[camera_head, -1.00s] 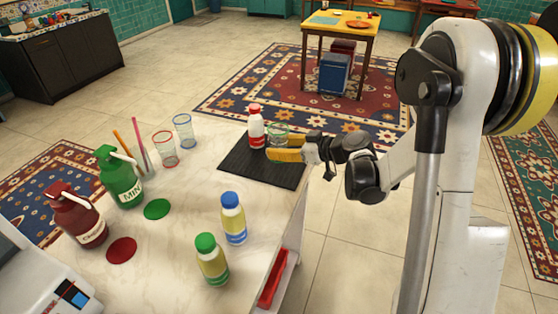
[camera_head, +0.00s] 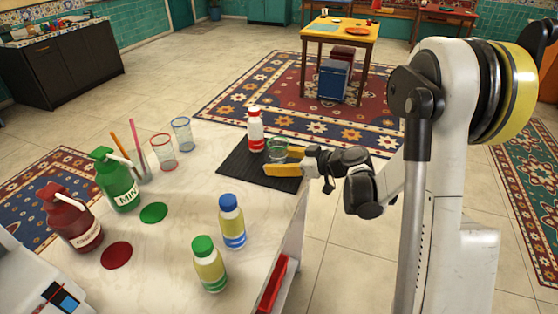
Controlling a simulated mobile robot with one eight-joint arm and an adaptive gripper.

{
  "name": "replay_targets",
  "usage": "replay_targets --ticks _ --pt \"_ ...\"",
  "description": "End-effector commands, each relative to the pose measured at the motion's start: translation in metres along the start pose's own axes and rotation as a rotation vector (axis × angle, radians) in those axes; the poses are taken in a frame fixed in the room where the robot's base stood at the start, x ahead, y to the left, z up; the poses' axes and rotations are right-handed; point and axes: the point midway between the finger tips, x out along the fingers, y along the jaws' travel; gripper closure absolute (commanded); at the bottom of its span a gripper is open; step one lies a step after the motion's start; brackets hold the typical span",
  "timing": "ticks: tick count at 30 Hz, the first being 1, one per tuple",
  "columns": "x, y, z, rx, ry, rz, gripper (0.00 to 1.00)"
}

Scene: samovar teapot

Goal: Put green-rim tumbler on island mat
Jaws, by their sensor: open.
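The green-rim tumbler (camera_head: 277,149) is a clear glass standing on the black island mat (camera_head: 235,168). A white bottle with a red cap and red band (camera_head: 255,130) stands beside it on the mat, to its left. My gripper (camera_head: 278,161) has its yellow fingers apart, one near the tumbler's right side and one in front of it, low over the mat. Whether a finger still touches the glass I cannot tell. The lower part of the tumbler is partly hidden by the fingers.
A red-rim tumbler (camera_head: 163,151) and a blue-rim tumbler (camera_head: 182,134) stand left of the mat. Green (camera_head: 117,181) and red (camera_head: 73,217) pump bottles stand farther left. Blue-capped (camera_head: 232,222) and green-capped (camera_head: 209,264) bottles stand at the front.

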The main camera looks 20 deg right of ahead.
Motion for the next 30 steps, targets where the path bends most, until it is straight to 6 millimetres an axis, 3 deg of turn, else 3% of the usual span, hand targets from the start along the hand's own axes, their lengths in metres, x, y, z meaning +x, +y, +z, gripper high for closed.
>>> replay_targets --ticks 5,18,25,30 --pt "-0.014 0.0 -0.004 0.001 -0.001 0.001 0.32" --pt "-0.105 0.001 -0.005 0.002 0.0 0.003 0.32" --pt "-0.121 -0.005 -0.007 0.019 -0.023 -0.002 0.32" --pt "-0.123 -0.038 -0.026 0.131 -0.167 0.007 0.32"
